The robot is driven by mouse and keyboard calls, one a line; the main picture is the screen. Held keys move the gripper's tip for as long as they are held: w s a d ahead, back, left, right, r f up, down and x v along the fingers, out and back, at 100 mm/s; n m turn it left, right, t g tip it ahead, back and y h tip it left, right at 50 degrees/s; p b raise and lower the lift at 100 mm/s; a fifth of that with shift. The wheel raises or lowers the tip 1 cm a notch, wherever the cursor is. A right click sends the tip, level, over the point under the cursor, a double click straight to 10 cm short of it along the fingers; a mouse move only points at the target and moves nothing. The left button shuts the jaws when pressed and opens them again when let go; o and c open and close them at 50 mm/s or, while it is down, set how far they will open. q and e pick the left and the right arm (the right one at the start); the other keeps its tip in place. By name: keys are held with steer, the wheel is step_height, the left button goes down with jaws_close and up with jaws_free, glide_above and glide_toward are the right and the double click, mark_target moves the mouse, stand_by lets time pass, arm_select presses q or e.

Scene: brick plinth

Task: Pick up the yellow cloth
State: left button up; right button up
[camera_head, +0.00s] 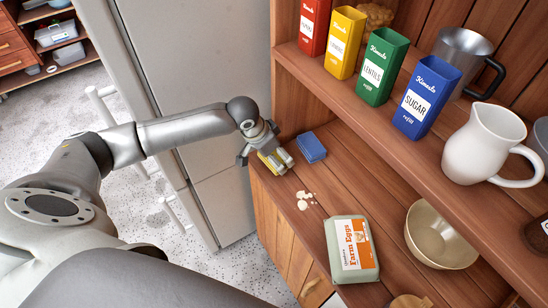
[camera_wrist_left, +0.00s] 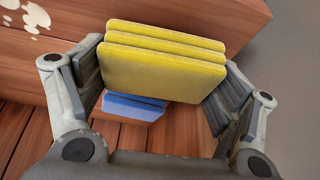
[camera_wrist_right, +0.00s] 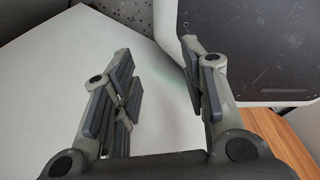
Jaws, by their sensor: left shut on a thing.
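The yellow cloth (camera_wrist_left: 165,60) is a folded, layered block. It sits between the fingers of my left gripper (camera_wrist_left: 160,90), which is shut on it. In the head view the left gripper (camera_head: 268,155) is at the counter's left edge, and a bit of the yellow cloth (camera_head: 268,163) shows between its fingers. I cannot tell whether the cloth touches the counter. A blue folded cloth (camera_head: 311,148) lies just right of the gripper; it also shows beyond the yellow one in the left wrist view (camera_wrist_left: 135,107). My right gripper (camera_wrist_right: 165,85) is open and empty in the right wrist view.
White spills (camera_head: 304,199) mark the wooden counter (camera_head: 345,190). An egg carton (camera_head: 351,249) and a cream bowl (camera_head: 436,240) stand nearer. The shelf (camera_head: 400,140) above holds several coloured boxes, a white pitcher (camera_head: 487,145) and a metal mug (camera_head: 462,58). A fridge (camera_head: 200,60) stands left.

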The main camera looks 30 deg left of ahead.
arm_select(q)
steer(key=s+r, duration=1.1)
steer(key=s, duration=0.3)
steer(key=shift+a+b, duration=0.3)
steer(key=shift+a, duration=0.1)
